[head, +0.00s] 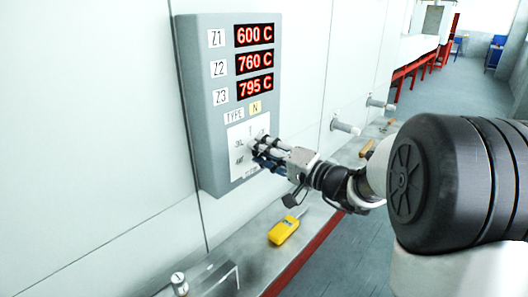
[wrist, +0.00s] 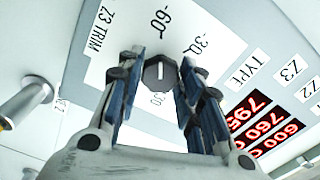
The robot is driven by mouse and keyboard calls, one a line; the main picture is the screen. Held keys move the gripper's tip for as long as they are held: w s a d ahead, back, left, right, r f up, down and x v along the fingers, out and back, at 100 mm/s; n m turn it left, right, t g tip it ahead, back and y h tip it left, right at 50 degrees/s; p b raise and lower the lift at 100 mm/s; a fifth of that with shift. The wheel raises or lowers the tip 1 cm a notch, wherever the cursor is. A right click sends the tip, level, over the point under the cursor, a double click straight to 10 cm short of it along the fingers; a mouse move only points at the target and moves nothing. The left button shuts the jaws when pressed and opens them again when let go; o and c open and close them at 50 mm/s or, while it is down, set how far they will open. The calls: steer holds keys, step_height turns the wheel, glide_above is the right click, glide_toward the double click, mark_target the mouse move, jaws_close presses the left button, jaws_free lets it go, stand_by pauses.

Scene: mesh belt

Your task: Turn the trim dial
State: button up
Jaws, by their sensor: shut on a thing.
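The trim dial (wrist: 160,74) is a small dark grey knob with a white pointer line, on a white plate (wrist: 118,62) marked "Z3 TRIM". In the wrist view its pointer faces up the picture, roughly toward the "-60" mark, with "-30" to the right. My gripper (wrist: 161,62) has its blue-padded fingers on either side of the dial and is shut on it. In the head view my gripper (head: 259,151) reaches the lower part of the grey control box (head: 190,95), and its fingers hide the dial.
Red displays (head: 254,60) read 600, 760 and 795 C. A yellow handheld device (head: 284,230) lies on the ledge (head: 255,240) below. Metal pegs (head: 346,127) stick out of the wall to the right. A small metal bracket stands at the lower left.

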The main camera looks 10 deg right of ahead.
steer(key=o, duration=1.1)
steer(key=shift+c, duration=0.2)
steer(key=v, duration=1.2)
